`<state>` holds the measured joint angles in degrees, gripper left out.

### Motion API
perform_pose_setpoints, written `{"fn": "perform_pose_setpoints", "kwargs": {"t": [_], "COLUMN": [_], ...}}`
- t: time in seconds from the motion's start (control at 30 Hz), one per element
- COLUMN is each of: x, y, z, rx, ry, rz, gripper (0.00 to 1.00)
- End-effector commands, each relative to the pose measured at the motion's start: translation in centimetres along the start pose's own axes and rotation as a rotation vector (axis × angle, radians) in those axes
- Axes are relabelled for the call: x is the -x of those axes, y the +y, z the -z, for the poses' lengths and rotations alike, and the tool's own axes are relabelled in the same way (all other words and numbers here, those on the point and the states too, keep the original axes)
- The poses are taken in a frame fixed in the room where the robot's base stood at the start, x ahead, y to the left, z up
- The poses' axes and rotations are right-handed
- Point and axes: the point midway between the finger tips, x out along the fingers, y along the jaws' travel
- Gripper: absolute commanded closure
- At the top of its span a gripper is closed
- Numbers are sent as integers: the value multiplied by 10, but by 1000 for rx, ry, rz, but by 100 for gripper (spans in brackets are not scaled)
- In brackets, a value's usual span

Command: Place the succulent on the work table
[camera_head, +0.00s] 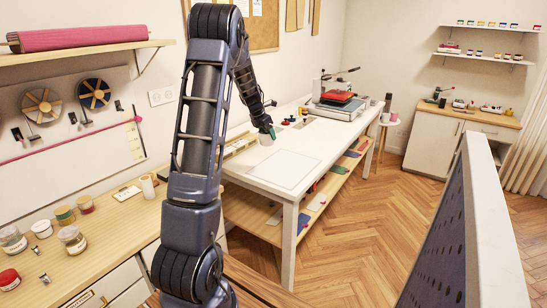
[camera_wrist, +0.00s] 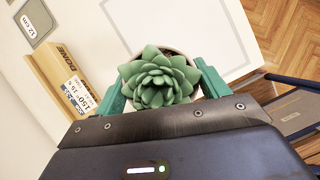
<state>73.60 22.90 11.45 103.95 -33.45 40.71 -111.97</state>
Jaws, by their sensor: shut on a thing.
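The succulent (camera_wrist: 160,80) is a green rosette in a pale round pot, seen from above in the wrist view. My gripper (camera_wrist: 163,90) is shut on it, with one green finger on each side of the pot. In the head view my gripper (camera_head: 268,132) is over the white work table (camera_head: 302,148), near its left long edge, and the pale pot shows small below the fingers. The white tabletop also shows behind the plant in the wrist view (camera_wrist: 205,22). I cannot tell whether the pot touches the tabletop.
A wooden block with a label (camera_wrist: 62,78) lies beside the plant in the wrist view. A press with a red pad (camera_head: 337,102) stands at the table's far end. A large sheet outline (camera_head: 285,170) marks the near tabletop, which is clear. A dark panel (camera_head: 450,240) stands at the right.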

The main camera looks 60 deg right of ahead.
Motion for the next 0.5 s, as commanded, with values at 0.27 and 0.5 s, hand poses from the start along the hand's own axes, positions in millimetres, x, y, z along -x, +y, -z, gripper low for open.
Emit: {"fn": "perform_pose_setpoints", "kwargs": {"t": [0.27, 0.5], "x": [-55, -84], "y": [1, 0], "z": [25, 38], "rx": [3, 1], "ry": [1, 0], "rz": [1, 1], "gripper": [59, 59]}}
